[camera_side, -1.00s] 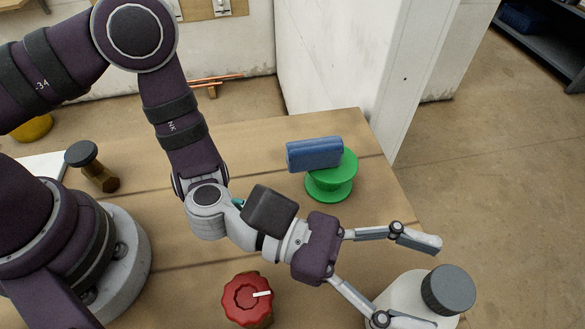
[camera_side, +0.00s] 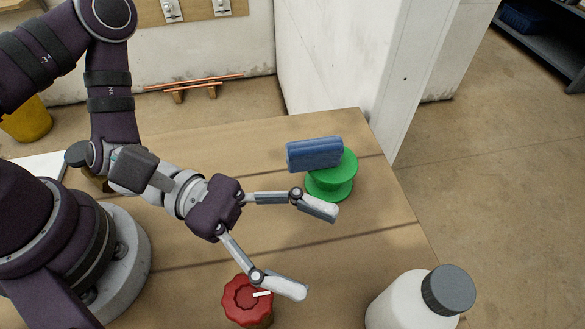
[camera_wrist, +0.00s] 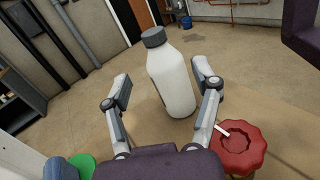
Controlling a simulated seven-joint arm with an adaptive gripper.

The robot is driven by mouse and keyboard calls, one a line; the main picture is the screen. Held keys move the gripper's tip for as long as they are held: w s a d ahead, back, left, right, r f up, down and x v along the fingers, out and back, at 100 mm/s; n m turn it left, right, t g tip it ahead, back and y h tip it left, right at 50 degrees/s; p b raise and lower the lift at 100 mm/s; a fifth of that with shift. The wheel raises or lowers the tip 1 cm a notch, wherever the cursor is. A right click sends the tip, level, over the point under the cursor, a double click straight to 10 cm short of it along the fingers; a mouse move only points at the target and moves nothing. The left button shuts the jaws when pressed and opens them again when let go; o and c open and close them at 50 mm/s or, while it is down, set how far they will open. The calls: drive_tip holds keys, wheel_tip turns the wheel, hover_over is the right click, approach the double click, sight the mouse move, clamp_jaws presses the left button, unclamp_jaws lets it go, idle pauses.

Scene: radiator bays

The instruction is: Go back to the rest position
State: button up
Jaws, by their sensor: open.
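My gripper (camera_side: 312,250) is open and empty above the middle of the wooden table, its fingers spread wide and pointing right in the side view. In the wrist view my gripper (camera_wrist: 164,90) frames a white bottle with a grey cap (camera_wrist: 172,80), which stands beyond the fingertips. The bottle (camera_side: 408,302) stands upright at the table's near right in the side view, apart from the fingers. The lower finger overlaps the view of a red knob-like valve handle (camera_side: 243,300); whether they touch is not clear. The handle also shows at right in the wrist view (camera_wrist: 238,150).
A blue block (camera_side: 314,153) rests on a green spool (camera_side: 332,182) at the table's back right. A brown jar with a dark cap (camera_side: 78,154) is partly hidden behind my arm. A white wall panel (camera_side: 340,60) stands behind. The table's middle (camera_side: 300,225) is clear.

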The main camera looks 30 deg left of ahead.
drive_tip(key=w+a+f+m+g+y, duration=0.1)
drive_tip(key=w+a+f+m+y, duration=0.25)
drive_tip(key=a+m+y, duration=0.85)
drive_tip(key=s+a+r+m+t+y, duration=0.1)
drive_tip(key=a+r+m+t+y, duration=0.2)
drive_tip(key=a+r, duration=0.7)
drive_tip(key=a+m+y, duration=0.2)
drive_tip(key=a+m, duration=0.1)
drive_tip(key=m, duration=0.1)
drive_tip(key=shift+a+r+t+y, duration=0.3)
drive_tip(key=shift+r, duration=0.05)
drive_tip(key=shift+s, duration=0.1)
